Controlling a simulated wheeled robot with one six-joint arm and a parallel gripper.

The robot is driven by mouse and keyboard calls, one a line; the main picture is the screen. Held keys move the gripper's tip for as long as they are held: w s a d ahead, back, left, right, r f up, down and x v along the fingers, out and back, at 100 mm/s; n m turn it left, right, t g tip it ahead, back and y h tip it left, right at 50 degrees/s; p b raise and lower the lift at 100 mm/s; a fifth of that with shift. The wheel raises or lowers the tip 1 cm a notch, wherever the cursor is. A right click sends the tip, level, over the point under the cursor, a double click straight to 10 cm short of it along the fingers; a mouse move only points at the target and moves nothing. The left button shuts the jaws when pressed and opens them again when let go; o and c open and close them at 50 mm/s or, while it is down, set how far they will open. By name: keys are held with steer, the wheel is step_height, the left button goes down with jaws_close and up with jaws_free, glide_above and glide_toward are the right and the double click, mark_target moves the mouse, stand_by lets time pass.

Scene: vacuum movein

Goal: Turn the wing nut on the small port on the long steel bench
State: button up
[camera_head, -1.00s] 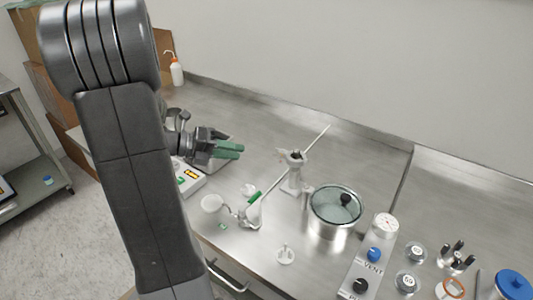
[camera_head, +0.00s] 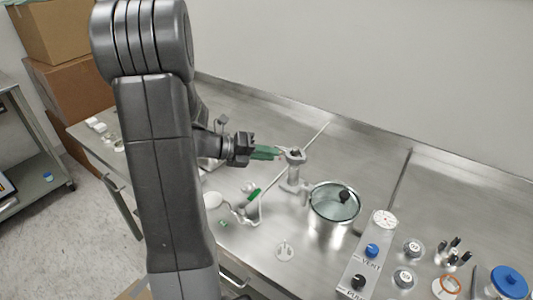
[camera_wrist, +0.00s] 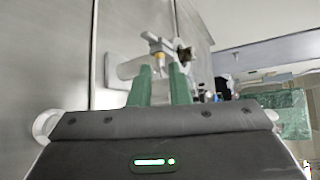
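The small port (camera_head: 293,172) is a grey metal fitting standing upright on the long steel bench (camera_head: 345,140), left of a glass-lidded pot. A clamp with a small wing-shaped part (camera_head: 295,154) sits at its top; which piece is the wing nut is too small to tell there. My gripper (camera_head: 279,153) reaches in from the left at the height of the port's top, its green fingertips close beside it. In the wrist view, the two green fingers (camera_wrist: 162,72) stand apart with a gap between them. The port's clamp (camera_wrist: 158,46) shows just beyond the tips; contact cannot be told.
The glass-lidded pot (camera_head: 335,204) stands right of the port. A green-handled valve (camera_head: 252,197) on a bent pipe is in front. The bench behind the port is clear.

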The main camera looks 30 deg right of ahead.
jaws_close()
steer(key=shift+f, duration=0.15)
steer(key=n+h+b, duration=0.1)
steer(key=b, duration=0.1)
steer(key=f+n+g+h+b, duration=0.1)
steer(key=n+h+b, duration=0.1)
steer(key=n+g+h+b, duration=0.1)
steer(key=b, duration=0.1)
steer(key=shift+w+a+f, duration=0.1)
steer(key=shift+w+f, duration=0.05)
steer(key=shift+f, duration=0.2)
steer(key=shift+n+g+h+b, duration=0.3)
steer(key=shift+n+h+b, duration=0.6)
steer(key=shift+n, duration=0.1)
